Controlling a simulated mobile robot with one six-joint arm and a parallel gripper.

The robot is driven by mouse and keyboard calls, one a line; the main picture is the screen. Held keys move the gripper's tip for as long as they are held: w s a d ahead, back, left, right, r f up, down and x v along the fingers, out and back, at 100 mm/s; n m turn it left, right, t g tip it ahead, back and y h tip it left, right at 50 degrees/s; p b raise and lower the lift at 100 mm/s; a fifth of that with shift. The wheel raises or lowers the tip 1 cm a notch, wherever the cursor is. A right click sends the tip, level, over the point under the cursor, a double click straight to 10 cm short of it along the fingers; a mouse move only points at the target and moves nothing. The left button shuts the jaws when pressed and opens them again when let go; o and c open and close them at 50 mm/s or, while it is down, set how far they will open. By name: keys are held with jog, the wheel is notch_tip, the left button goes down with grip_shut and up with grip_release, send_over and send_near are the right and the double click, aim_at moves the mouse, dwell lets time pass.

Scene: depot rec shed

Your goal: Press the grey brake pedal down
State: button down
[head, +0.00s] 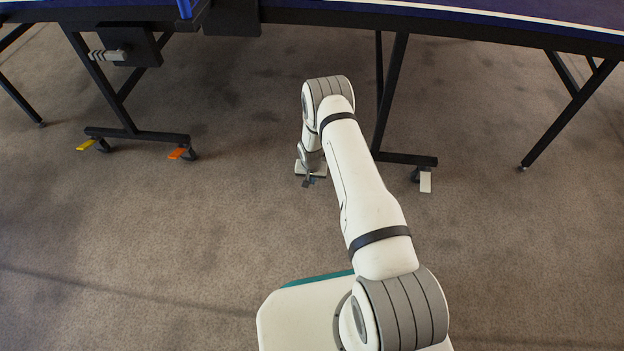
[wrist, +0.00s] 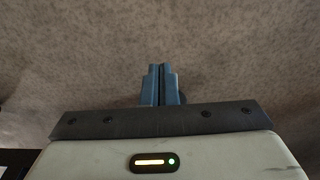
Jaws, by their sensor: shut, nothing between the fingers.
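The grey brake pedal (head: 425,182) is a small pale tab at a black caster under the right-hand leg frame of the table. It points toward me; I cannot tell its exact tilt. My gripper (head: 309,183) is low over the carpet, to the left of the grey pedal and clearly apart from it. In the wrist view my gripper (wrist: 160,70) shows two blue fingers closed together, with nothing held and only carpet beyond. The pedal does not show in the wrist view.
A yellow pedal (head: 86,144) and an orange pedal (head: 176,154) sit on the left leg frame (head: 137,134). The blue table top (head: 480,18) and its black legs (head: 392,90) stand overhead and behind. The carpet (head: 250,200) between the leg frames is clear.

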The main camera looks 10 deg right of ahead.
dwell(0.3)
jog(key=s+a+r+p, duration=0.2)
jog(key=s+r+p, duration=0.2)
jog(key=s+r, duration=0.4)
jog(key=shift+a+r, duration=0.35)
jog(key=shift+r, duration=0.95)
jog(key=shift+s, duration=0.1)
